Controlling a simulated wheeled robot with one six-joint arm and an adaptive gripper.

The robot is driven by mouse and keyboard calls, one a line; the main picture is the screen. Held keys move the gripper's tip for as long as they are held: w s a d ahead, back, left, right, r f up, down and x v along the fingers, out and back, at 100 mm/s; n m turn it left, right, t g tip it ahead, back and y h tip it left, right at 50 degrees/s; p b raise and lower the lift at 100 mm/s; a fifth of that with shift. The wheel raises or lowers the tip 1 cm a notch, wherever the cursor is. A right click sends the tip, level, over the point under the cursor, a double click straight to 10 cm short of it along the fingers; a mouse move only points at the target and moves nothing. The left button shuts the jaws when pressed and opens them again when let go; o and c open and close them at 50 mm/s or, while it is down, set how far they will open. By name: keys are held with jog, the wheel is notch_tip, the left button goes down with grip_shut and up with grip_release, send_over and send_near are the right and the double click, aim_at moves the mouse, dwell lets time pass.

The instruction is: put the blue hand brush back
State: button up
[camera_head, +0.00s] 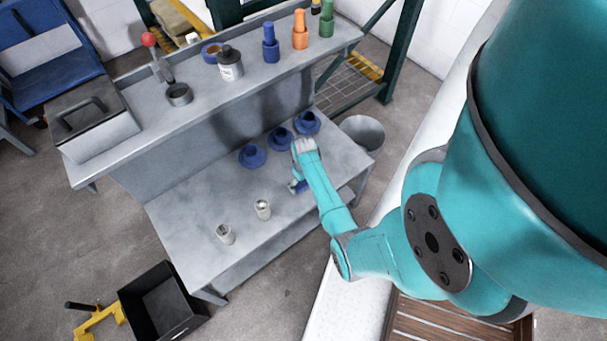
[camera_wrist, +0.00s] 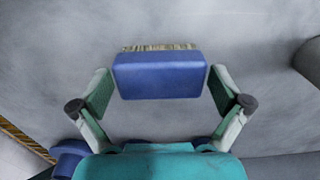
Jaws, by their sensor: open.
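The blue hand brush (camera_wrist: 160,78) lies between the fingers of my gripper (camera_wrist: 160,92) in the wrist view. It shows as a blue block with a strip of pale bristles along its far edge. A narrow gap shows on each side between the brush and the open fingers. In the head view, my gripper (camera_head: 296,179) is low over the right part of the grey lower bench (camera_head: 190,208), and a bit of the blue brush (camera_head: 299,188) shows there, mostly hidden by my arm.
Blue round flanged pieces (camera_head: 252,156) stand along the bench's back, close to my gripper. The raised shelf (camera_head: 205,100) holds bottles and a toolbox (camera_head: 95,125). A black crate (camera_head: 160,300) is on the floor.

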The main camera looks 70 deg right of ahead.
notch_tip(320, 180, up, 11)
jog(key=a+f+n+t+h, duration=0.2)
jog(key=a+f, duration=0.2)
jog(key=a, duration=0.9)
jog(key=s+a+r+n+t+h, duration=0.1)
jog(key=s+a+r+t, duration=0.15)
jog(key=a, duration=0.35)
jog(key=s+a+r+t, duration=0.2)
jog(key=s+a, duration=0.1)
jog(key=a, duration=0.3)
jog(key=s+a+r+n+t+y, duration=0.1)
jog(key=s+a+r, duration=0.3)
jog(key=r, duration=0.5)
jog(key=s+a+r+n+t+y, duration=0.1)
jog(key=s+a+r+t, duration=0.2)
jog(key=r, duration=0.6)
jog(key=s+a+r+n+t+y, duration=0.1)
jog(key=s+a+r+t, duration=0.3)
jog(key=r, duration=0.5)
jog(key=shift+s+a+r, duration=0.3)
jog(key=shift+s+r, duration=0.05)
jog(key=shift+r, duration=0.05)
